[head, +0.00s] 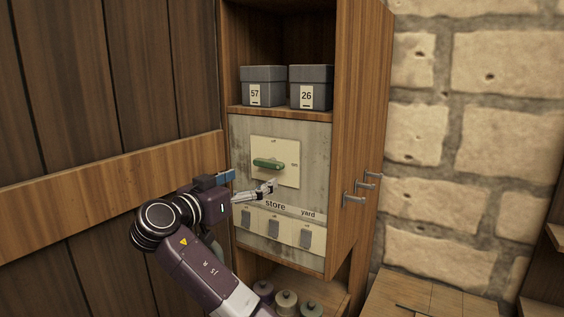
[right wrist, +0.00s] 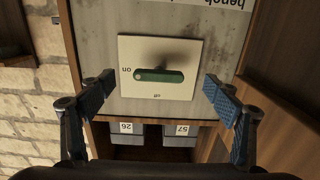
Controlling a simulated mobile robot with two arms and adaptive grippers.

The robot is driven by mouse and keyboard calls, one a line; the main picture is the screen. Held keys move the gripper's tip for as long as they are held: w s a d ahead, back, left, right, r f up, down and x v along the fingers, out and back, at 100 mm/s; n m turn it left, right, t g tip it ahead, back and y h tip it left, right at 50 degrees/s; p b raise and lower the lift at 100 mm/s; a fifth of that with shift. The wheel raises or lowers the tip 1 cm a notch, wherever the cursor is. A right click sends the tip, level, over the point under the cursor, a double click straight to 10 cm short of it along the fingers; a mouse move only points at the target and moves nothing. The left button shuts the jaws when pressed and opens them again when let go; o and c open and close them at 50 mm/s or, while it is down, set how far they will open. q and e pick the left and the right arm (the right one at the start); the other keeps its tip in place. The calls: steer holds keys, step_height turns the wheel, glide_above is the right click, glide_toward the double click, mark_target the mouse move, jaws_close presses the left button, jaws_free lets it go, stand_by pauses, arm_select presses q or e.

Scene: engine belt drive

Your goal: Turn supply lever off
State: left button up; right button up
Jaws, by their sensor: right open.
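The supply lever (head: 268,164) is a green handle on a cream plate (head: 289,174) on the grey panel. It lies about horizontal, in line with the "on" mark at the plate's right; "off" is at the top. The right wrist view shows the lever (right wrist: 158,75) upside down, with "on" at left and "off" below. My right gripper (head: 268,187) is in front of the plate, a little below the lever. In the wrist view its blue-padded fingers are wide apart, either side of the plate, with nothing between them touching. My left gripper is out of view.
Two grey boxes numbered 57 (head: 263,87) and 26 (head: 311,88) stand on the shelf above. Hooks (head: 367,181) stick out of the cabinet's right side. Round jars (head: 286,302) stand beneath.

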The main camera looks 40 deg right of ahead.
mark_target(266, 165)
steer(key=d+r+p, duration=0.1)
steer(key=p, duration=0.1)
steer(key=w+d+r+p, duration=0.1)
steer(key=d+p, duration=0.1)
steer(key=shift+w+d+r, duration=0.15)
steer(key=shift+d+r, duration=0.1)
steer(key=shift+r, duration=0.05)
steer(key=shift+w+d+f+p, duration=0.15)
steer(key=shift+w+d+f, duration=0.1)
steer(key=shift+d, duration=0.4)
steer(key=shift+w+d+f+p, duration=0.15)
steer(key=shift+w+d, duration=0.1)
steer(key=shift+d, duration=0.35)
steer(key=shift+w+d+f, duration=0.1)
steer(key=shift+d, duration=0.15)
steer(key=shift+a, duration=0.3)
steer(key=shift+c, duration=0.7)
steer(key=c, duration=0.5)
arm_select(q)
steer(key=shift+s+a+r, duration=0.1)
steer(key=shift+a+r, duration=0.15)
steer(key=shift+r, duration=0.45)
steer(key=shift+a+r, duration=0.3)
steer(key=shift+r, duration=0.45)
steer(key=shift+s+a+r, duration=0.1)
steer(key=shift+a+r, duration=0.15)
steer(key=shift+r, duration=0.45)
arm_select(e)
steer(key=c, duration=0.5)
